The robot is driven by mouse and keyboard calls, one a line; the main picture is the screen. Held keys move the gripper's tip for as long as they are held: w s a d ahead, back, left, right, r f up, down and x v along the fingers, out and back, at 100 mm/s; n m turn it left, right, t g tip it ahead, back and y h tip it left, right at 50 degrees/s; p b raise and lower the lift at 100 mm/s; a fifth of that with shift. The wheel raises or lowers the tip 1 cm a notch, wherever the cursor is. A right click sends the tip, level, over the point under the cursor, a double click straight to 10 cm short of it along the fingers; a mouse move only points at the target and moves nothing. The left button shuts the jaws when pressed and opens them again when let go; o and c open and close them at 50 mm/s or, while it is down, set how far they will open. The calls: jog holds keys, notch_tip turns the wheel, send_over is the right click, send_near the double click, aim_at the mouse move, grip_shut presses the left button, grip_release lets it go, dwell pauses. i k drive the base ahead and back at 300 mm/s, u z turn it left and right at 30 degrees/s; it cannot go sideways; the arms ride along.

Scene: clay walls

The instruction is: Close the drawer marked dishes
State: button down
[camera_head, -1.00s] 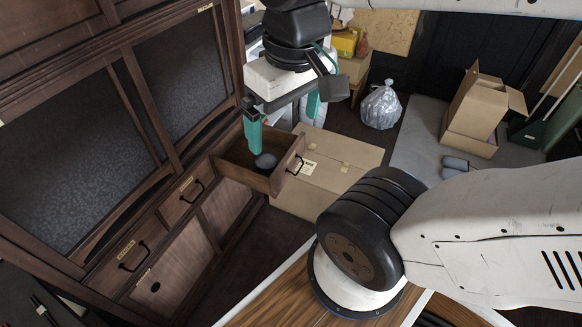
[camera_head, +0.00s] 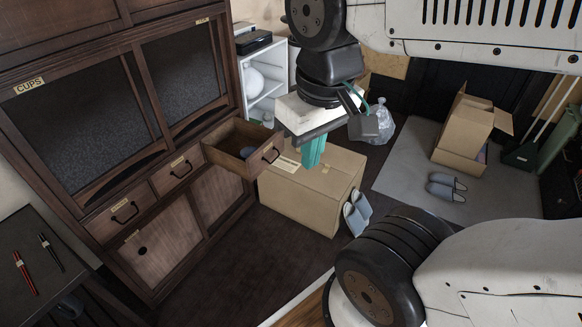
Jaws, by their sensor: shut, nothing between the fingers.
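A dark wooden cabinet (camera_head: 150,190) at the left has a row of drawers under its dark-paned doors. My gripper (camera_head: 312,152), with teal fingers, is shut and empty. In the picture it is just right of the open drawer's front, apart from it, over the cardboard box.
A closed cardboard box (camera_head: 315,190) stands on the floor right of the open drawer. Slippers (camera_head: 357,212) lean at its right side. A white shelf (camera_head: 265,85) stands behind. Dark floor in front of the cabinet is clear.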

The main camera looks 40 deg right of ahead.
aim_at(223, 147)
jog(key=z, duration=0.6)
jog(key=k, duration=0.1)
jog(key=u, duration=1.2)
jog(key=i, duration=1.35)
jog(key=z, duration=0.7)
